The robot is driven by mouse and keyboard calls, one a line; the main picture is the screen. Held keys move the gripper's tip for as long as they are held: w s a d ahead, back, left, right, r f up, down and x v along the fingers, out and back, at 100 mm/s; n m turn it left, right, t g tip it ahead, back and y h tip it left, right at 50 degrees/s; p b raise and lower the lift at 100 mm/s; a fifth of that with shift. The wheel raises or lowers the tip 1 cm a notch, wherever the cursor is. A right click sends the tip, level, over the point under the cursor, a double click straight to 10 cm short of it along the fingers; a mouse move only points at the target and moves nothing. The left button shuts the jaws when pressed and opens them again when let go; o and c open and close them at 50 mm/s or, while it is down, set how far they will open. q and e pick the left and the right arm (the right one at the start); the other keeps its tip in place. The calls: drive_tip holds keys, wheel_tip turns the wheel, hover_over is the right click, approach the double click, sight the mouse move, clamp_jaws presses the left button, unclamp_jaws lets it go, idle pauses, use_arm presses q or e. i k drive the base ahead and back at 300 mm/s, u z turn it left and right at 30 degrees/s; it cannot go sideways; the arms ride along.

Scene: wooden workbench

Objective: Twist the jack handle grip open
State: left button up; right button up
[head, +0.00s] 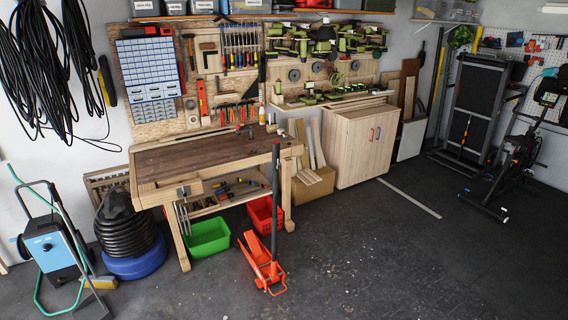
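A red floor jack (262,258) stands on the dark floor in front of the right end of the workbench. Its long dark handle (275,200) rises upright from the jack body, past the bench's right front corner. The handle's grip (276,152) is at the top, level with or a little above the bench top. Whether the grip is turned cannot be told at this size. Neither of my grippers shows in the head view.
The wooden workbench (200,160) stands behind the jack, with a green bin (208,238) and a red crate (262,213) beneath it. A blue machine (48,248) with a green hose stands at left. Open floor (400,260) lies to the right.

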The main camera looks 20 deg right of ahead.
sight(276, 144)
drive_tip(key=z, duration=0.45)
drive_tip(key=i, duration=0.55)
drive_tip(key=z, duration=0.35)
